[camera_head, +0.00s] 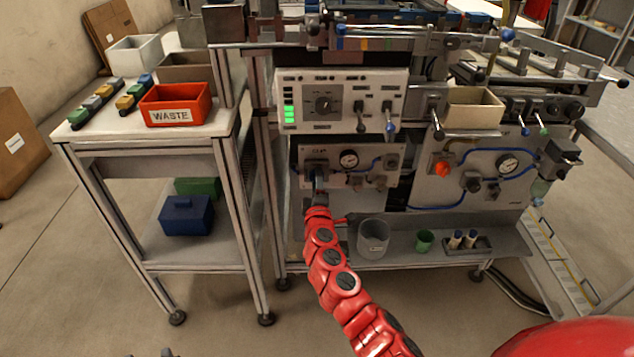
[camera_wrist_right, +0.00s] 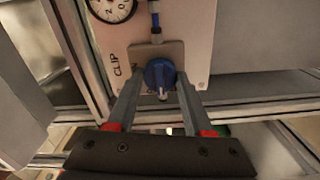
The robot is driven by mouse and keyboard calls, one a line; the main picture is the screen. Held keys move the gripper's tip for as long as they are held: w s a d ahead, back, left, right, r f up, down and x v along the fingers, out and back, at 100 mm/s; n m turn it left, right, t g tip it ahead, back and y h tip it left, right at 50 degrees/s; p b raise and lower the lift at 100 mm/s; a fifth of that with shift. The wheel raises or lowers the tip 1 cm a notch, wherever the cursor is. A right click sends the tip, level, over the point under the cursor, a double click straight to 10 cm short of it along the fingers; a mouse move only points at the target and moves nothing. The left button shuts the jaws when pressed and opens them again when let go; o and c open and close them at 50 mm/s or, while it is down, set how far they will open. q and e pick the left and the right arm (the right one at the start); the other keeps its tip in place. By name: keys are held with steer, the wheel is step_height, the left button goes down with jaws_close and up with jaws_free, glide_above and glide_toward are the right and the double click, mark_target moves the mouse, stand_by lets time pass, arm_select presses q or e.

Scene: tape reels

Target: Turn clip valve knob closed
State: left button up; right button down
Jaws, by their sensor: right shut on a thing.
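The clip valve knob (camera_wrist_right: 158,74) is blue and sits on a small metal plate beside the printed word CLIP in the right wrist view. A pale pointer tip shows at its lower edge. My right gripper (camera_wrist_right: 157,92) has one finger on each side of the knob and is shut on it. In the head view the same gripper (camera_head: 317,181) is at the left part of the lower valve panel (camera_head: 381,154), and it mostly hides the knob there. Small dark parts at the bottom edge of the head view may be my left gripper (camera_head: 153,353); their state is unclear.
A gauge (camera_head: 348,159) sits right of my right gripper. Below are a grey cup (camera_head: 373,238) and a green cup (camera_head: 424,241) on a shelf. A side table with a red WASTE bin (camera_head: 175,105) stands at left. A second panel with an orange knob (camera_head: 442,168) is at right.

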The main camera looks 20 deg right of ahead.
steer(key=shift+f, duration=0.1)
steer(key=shift+c, duration=1.5)
jaws_free()
steer(key=shift+s, duration=0.15)
steer(key=v, duration=1.7)
steer(key=shift+p, duration=0.45)
steer(key=shift+a, duration=0.15)
